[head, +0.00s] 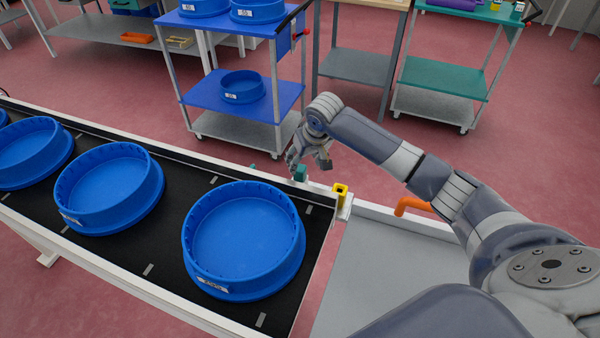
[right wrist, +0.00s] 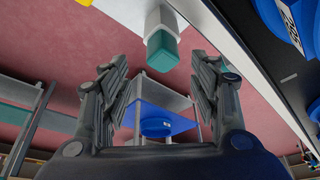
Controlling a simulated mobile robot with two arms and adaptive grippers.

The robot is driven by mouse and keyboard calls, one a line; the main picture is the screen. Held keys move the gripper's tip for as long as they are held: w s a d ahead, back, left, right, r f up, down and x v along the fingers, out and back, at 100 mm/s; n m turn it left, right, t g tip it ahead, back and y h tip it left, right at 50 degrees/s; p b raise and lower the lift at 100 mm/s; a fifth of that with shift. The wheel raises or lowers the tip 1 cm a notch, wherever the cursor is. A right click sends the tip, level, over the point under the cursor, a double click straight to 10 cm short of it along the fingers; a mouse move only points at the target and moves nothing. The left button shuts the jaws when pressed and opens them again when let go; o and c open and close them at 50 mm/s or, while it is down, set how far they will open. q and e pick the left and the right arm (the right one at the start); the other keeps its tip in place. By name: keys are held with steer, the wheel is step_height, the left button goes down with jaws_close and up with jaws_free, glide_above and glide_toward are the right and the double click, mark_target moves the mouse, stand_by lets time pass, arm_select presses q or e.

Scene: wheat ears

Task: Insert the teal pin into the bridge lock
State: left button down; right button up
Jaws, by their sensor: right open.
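A small teal block, which looks like the teal pin (head: 300,173), stands at the conveyor's far rail near its right end. In the right wrist view the teal pin (right wrist: 163,51) has a pale part attached and lies ahead between the fingertips, apart from them. My right gripper (head: 308,162) is open and empty, right by the pin in the head view. A yellow block with a dark opening (head: 340,193), perhaps the bridge lock, sits at the conveyor's end corner, right of the pin. My left gripper is not in view.
Large blue round trays (head: 243,285) stand along the black conveyor (head: 170,255). A grey surface (head: 385,262) lies right of it, with an orange handle (head: 411,204) at its far edge. A blue cart (head: 200,92) stands behind, across open red floor.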

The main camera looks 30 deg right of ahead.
mark_target(300, 168)
steer(key=x, duration=0.6)
steer(key=shift+s+a, duration=0.1)
steer(key=shift+a, duration=0.1)
steer(key=shift+f, duration=0.25)
steer(key=shift+c, duration=0.5)
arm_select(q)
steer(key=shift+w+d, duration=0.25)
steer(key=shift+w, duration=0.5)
arm_select(e)
steer(key=c, duration=1.1)
